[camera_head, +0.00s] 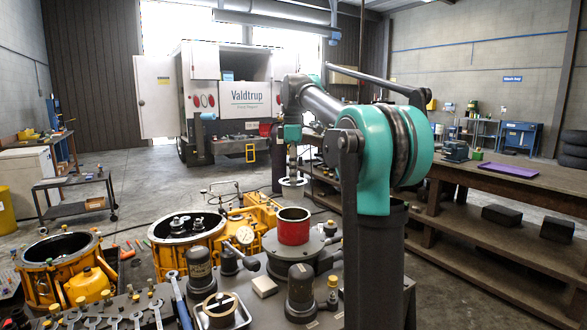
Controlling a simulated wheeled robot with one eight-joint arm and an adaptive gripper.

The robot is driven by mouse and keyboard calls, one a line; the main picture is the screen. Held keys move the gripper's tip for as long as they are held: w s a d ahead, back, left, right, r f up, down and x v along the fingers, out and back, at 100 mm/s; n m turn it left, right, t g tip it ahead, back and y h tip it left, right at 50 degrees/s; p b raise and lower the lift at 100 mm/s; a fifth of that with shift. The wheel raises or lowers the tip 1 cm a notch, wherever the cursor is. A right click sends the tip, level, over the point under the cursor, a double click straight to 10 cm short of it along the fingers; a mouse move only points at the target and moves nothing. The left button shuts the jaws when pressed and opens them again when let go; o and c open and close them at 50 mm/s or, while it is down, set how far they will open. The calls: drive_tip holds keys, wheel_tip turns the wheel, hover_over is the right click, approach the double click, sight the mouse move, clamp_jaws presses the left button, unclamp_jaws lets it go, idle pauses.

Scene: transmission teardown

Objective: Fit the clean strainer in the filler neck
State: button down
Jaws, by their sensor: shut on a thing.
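My gripper (292,168) hangs pointing down at the end of my arm, near the middle of the view. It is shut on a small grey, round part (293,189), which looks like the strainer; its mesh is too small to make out. The part is held in the air, apart from and above a red open-topped cylinder (294,231) on a grey round base. I cannot tell whether this red cylinder is the filler neck. The fingers are small and partly merge with the held part.
Dark canisters (300,291), a tray with a ring-shaped part (245,319) and wrenches (93,322) crowd the front bench. A wooden workbench (520,190) stands at right. Open floor lies behind.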

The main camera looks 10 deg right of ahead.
sight(294, 187)
wheel_tip(294, 187, down, 12)
idle(1.0)
drive_tip(key=shift+f, duration=0.95)
idle(1.2)
drive_tip(key=c, duration=1.4)
unclamp_jaws()
drive_tip(key=shift+r, duration=0.2)
drive_tip(key=shift+r, duration=1.25)
drive_tip(key=shift+r, duration=0.15)
drive_tip(key=shift+r, duration=2.9)
